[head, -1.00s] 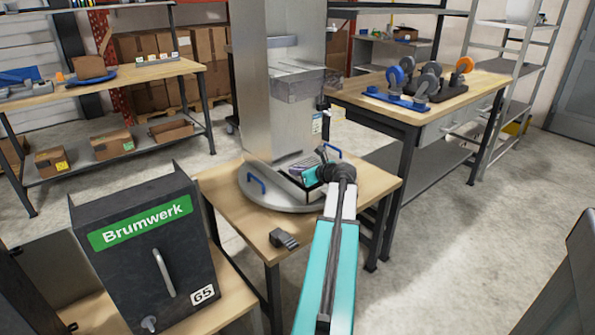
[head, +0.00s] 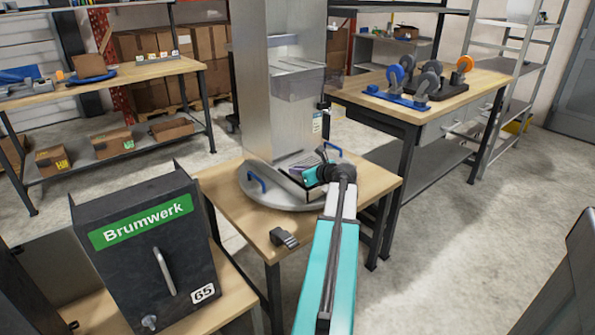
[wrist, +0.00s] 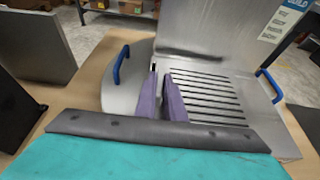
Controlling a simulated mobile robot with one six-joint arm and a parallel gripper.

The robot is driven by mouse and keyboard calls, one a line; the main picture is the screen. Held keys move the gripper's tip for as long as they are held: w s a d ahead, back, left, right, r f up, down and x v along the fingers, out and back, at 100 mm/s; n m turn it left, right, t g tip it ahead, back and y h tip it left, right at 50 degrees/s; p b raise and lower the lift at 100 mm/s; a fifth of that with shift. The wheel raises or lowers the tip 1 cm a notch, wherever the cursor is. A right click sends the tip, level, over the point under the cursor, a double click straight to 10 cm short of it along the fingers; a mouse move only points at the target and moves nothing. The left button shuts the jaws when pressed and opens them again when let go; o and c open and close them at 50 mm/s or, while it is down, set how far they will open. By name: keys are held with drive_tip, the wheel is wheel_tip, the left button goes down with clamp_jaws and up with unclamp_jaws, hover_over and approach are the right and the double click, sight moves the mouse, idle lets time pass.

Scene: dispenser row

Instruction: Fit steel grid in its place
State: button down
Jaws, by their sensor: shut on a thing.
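A slotted steel grid (wrist: 208,98) shows in the wrist view at the foot of a tall steel dispenser (wrist: 200,32), just right of my fingers. My gripper (wrist: 161,78) has purple fingers close together, shut on the grid's near left side; the exact contact is partly hidden by the fingers. In the head view my gripper (head: 308,176) is low in front of the dispenser (head: 285,110), above its round base (head: 272,203). The grid is mostly hidden there. I cannot tell whether it lies flat in its seat.
Blue handles (head: 257,181) stand on the round base. A small dark grey object (head: 284,238) lies on the wooden table (head: 235,215) near its front corner. A black Brumwerk box (head: 150,250) stands at front left. A bench with wheel parts (head: 420,90) is behind right.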

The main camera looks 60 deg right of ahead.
drive_tip(key=shift+f, duration=0.55)
drive_tip(key=c, duration=1.8)
unclamp_jaws()
drive_tip(key=shift+o, duration=0.2)
drive_tip(key=shift+s, duration=0.1)
drive_tip(key=v, duration=1.3)
drive_tip(key=shift+s+p, duration=0.3)
drive_tip(key=shift+p, duration=0.15)
drive_tip(key=shift+s+r, duration=0.1)
drive_tip(key=shift+r, duration=0.05)
